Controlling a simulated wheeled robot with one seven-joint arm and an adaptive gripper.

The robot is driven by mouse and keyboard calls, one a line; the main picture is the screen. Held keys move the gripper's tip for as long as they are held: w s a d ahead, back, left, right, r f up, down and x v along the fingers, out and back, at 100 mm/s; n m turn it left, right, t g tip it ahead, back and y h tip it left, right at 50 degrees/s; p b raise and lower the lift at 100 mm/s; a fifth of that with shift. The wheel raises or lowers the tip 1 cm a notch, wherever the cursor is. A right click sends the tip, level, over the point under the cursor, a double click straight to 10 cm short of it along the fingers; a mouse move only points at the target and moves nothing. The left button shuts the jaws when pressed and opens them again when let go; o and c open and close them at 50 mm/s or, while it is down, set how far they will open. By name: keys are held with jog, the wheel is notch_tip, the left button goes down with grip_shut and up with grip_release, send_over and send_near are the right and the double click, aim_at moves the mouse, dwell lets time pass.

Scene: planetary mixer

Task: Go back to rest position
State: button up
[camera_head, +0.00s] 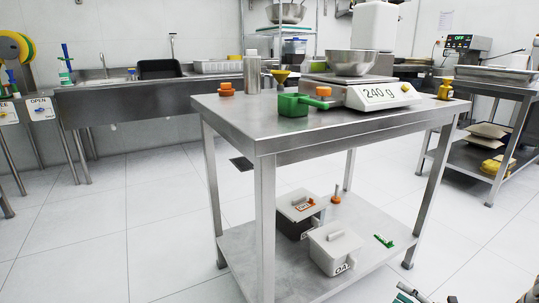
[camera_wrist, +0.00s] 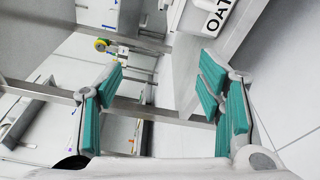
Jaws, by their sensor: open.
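My gripper (camera_wrist: 157,100) shows in the wrist view with its teal-padded fingers spread wide and nothing between them. In the head view only a small part of my gripper (camera_head: 410,293) shows at the bottom right edge, low in front of the steel table (camera_head: 235,115). In the wrist view a white container lettered "OAT" (camera_wrist: 213,10) is at the top right, on the table's lower shelf, apart from the fingers.
The lower shelf holds lidded containers (camera_head: 335,250). A sink counter (camera_head: 150,100) stands behind. The floor at left is clear.

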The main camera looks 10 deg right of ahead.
jog(key=a+r+n+g+y, duration=0.2)
jog(key=a+r+n+g, duration=0.4)
jog(key=a+r+n, duration=0.55)
jog(key=a+r+n+g+y, duration=0.1)
jog(key=a+r+n+g, duration=0.6)
jog(key=r, duration=0.8)
jog(key=s+a+r+n+g+h, duration=0.2)
jog(key=s+a+r+n+h, duration=0.1)
jog(key=s+a+r+n, duration=0.45)
jog(key=s+a+r+n+g+h, duration=0.25)
jog(key=s+a+r+n, duration=0.25)
jog(key=s+a+n, duration=0.4)
jog(key=s+d+n+t+h, duration=0.35)
jog(key=s+n+h, duration=0.4)
jog(key=s, duration=0.95)
notch_tip(320, 180, up, 38)
jog(key=n+t+y+p, duration=0.1)
jog(key=n+t+p, duration=0.1)
jog(key=p, duration=3.4)
jog(key=shift+d+t, duration=0.4)
jog(key=shift+t, duration=0.2)
